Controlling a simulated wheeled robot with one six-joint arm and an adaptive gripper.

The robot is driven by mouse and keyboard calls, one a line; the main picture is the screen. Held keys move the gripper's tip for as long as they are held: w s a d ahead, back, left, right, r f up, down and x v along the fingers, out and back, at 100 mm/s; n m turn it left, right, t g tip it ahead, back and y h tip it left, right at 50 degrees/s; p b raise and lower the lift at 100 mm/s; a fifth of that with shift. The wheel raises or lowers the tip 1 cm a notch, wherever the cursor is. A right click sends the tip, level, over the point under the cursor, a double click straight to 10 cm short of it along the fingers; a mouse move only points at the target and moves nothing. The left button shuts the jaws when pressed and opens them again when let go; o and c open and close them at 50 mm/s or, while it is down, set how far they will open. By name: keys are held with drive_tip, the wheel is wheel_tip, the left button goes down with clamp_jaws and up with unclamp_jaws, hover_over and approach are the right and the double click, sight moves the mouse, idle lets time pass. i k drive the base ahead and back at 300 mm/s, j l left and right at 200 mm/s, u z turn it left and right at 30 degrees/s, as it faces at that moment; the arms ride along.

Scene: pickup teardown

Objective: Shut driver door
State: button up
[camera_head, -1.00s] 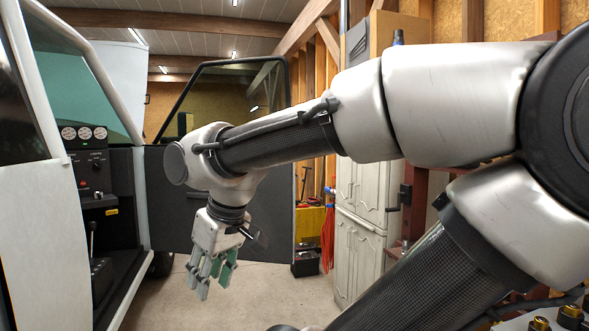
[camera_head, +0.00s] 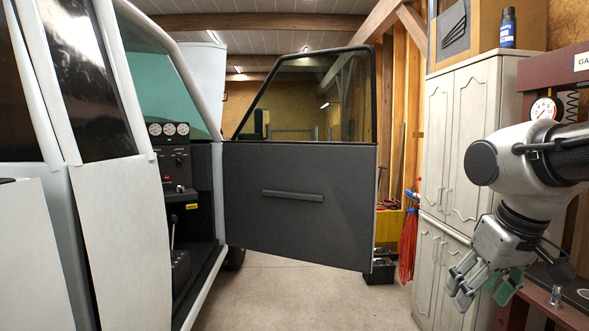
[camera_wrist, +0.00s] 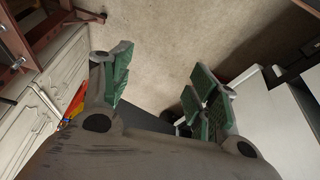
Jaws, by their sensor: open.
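The driver door (camera_head: 300,195) of the pickup stands wide open in the head view. It shows its dark inner panel, a window frame and a horizontal pull handle (camera_head: 293,196). The pickup's white body (camera_head: 125,240) is at the left, with the cab opening and dashboard gauges beside the door. My gripper (camera_head: 480,290) is at the lower right, open and empty, pointing down and well apart from the door. In the wrist view my gripper's green-padded fingers (camera_wrist: 160,90) are spread with bare floor between them.
White cabinets (camera_head: 455,150) stand right of the door, near my gripper. A dark red press frame (camera_head: 560,75) with a gauge is at the far right. The concrete floor (camera_head: 300,300) before the door is clear.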

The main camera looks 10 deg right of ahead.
sight(315, 201)
drive_tip(key=i+l, duration=0.2)
drive_tip(key=i, duration=0.45)
drive_tip(key=i+l, duration=0.2)
drive_tip(key=i, duration=0.4)
drive_tip(key=i+l+z, duration=0.1)
drive_tip(key=i+l, duration=0.15)
drive_tip(key=i, duration=0.4)
drive_tip(key=i+l, duration=0.15)
drive_tip(key=i, duration=0.45)
drive_tip(key=i+l, duration=0.15)
drive_tip(key=i, duration=0.5)
drive_tip(key=z, duration=0.05)
